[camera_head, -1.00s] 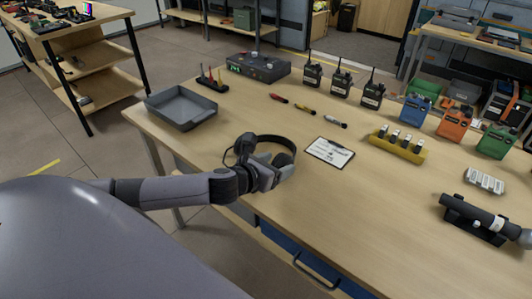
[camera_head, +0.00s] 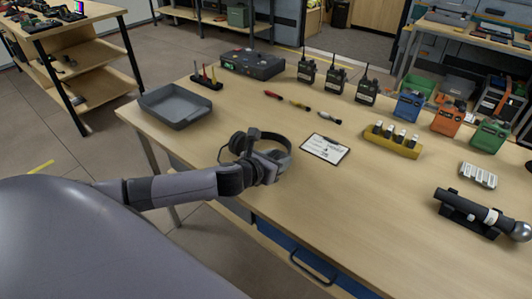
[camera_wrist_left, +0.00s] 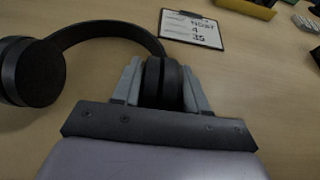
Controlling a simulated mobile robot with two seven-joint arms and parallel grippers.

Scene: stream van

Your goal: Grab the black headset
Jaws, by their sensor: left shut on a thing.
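The black headset (camera_head: 288,150) is at the near edge of the wooden table, just left of the clipboard. My left gripper (camera_head: 270,168) is shut on one earcup of the headset. In the left wrist view, the headset's other earcup (camera_wrist_left: 36,72) is at the left, and its headband curves over to the earcup between my left gripper's fingers (camera_wrist_left: 161,85). I cannot tell whether the headset still touches the table. My right gripper is in neither current view.
A clipboard (camera_head: 326,149) lies right of the headset. A grey tray (camera_head: 176,106) stands at the table's left end. The near middle of the table is bare.

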